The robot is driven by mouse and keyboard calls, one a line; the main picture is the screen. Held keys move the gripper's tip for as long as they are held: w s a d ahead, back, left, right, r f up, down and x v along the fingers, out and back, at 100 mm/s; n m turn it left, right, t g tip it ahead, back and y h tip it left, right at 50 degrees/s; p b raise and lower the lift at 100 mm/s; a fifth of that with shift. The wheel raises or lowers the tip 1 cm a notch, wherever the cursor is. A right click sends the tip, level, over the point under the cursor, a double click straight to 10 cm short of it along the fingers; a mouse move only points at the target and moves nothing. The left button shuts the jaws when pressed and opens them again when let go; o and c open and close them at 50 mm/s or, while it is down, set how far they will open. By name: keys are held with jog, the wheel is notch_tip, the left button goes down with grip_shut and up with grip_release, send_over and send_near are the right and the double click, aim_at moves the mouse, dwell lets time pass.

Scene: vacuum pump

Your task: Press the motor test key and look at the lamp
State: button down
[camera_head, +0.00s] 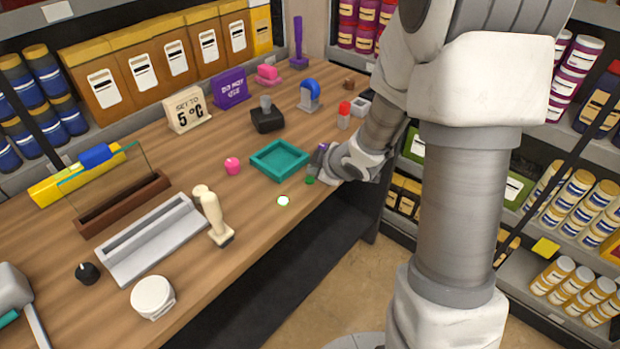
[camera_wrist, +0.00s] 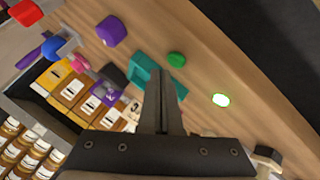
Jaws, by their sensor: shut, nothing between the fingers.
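A small dark green round button (camera_head: 310,180) lies on the wooden counter near its front edge, and it also shows in the wrist view (camera_wrist: 177,60). A pale disc with a bright green rim (camera_head: 283,201) lies to its left and looks lit; it also shows in the wrist view (camera_wrist: 221,100). No label shows which is key or lamp. A purple block (camera_wrist: 112,31) with a white mark lies on the counter near the green button. My gripper (camera_wrist: 163,75) is shut and empty above the counter, its tips apart from the green button in the picture.
A teal tray (camera_head: 253,166) stands beside the green button. A pink knob (camera_head: 232,166), a cream-handled tool (camera_head: 212,215) and a grey trough (camera_head: 150,245) are farther left. A red-capped bottle (camera_head: 344,115) stands behind my wrist. The counter around the pale disc is clear.

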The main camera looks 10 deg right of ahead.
aim_at(313, 182)
jog(key=shift+f, duration=0.1)
dwell(0.7)
jog(key=shift+f+b, duration=0.35)
jog(key=shift+b, duration=0.05)
jog(key=shift+f+b, duration=0.35)
jog(key=shift+f, duration=0.05)
dwell(0.5)
dwell(0.3)
jog(key=shift+r+p, duration=0.75)
jog(key=shift+r, duration=0.05)
notch_tip(313, 182, up, 5)
jog(key=p, duration=0.5)
jog(key=shift+r, duration=0.1)
dwell(0.5)
